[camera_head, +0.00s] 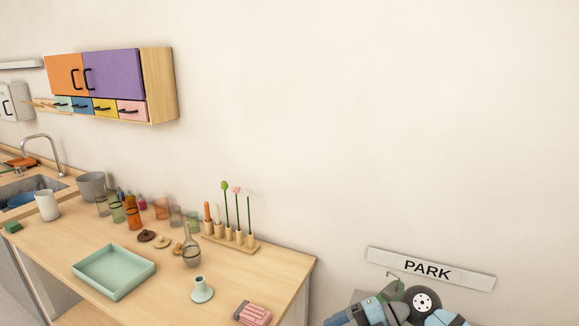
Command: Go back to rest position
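Neither of my grippers shows in the head view, and I cannot see my arms clearly. The wooden counter (75,250) fills the lower left. A mint green tray (115,270) lies on it near the front, and it looks empty. A candle holder block (232,243) with candles and thin green stems stands at the back right of the counter. A pale mint candlestick (202,290) and a pink striped item (253,313) stand near the front right corner.
Bottles and glasses stand at the back, including an orange bottle (133,212). A sink (30,185) is at the far left. A coloured wall cabinet (112,75) hangs above. A PARK sign (430,270) is on the wall, over a grey-blue wheeled object (422,302), cut off below.

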